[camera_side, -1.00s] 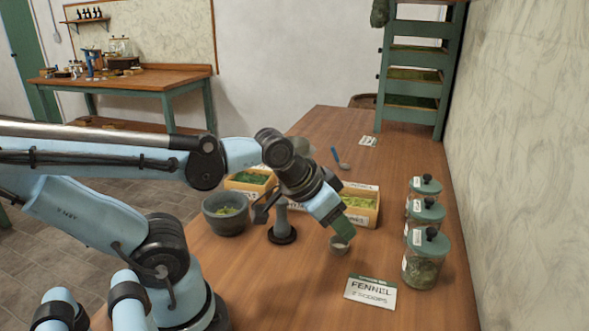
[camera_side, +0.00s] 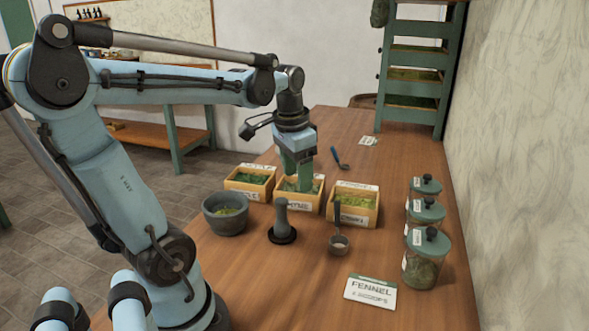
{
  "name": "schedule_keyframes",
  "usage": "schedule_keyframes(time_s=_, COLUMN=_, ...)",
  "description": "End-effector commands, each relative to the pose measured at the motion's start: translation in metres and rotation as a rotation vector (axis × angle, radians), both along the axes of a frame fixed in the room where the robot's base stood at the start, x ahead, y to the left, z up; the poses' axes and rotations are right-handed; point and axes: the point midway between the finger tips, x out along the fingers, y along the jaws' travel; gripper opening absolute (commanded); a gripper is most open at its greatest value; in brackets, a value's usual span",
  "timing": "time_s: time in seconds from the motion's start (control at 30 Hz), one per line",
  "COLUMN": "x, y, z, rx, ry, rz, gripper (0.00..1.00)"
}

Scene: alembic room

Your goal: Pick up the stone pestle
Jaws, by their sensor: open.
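The stone pestle (camera_side: 282,217) is grey and stands upright on a dark round base (camera_side: 283,235) on the wooden table. My gripper (camera_side: 298,184) points down over the middle wooden box (camera_side: 308,207), behind the pestle and a little to its right. Its green fingers are apart and seem empty, with their tips at or in the box's opening; the exact height is hard to tell.
Two more boxes of greens stand to the left (camera_side: 250,182) and right (camera_side: 352,205) of the middle one. A metal scoop (camera_side: 339,243) stands right of the pestle. A fennel card (camera_side: 370,290) and lidded glass jars (camera_side: 426,258) are further right.

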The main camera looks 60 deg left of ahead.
Motion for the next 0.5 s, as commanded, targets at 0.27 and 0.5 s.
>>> schedule_keyframes(time_s=0.27, x=-0.015, y=0.043, z=0.006, rx=-0.065, ry=0.129, rz=0.014, gripper=0.63)
schedule_keyframes(time_s=0.5, x=-0.016, y=0.044, z=-0.021, rx=-0.067, ry=0.133, rz=0.013, gripper=0.63)
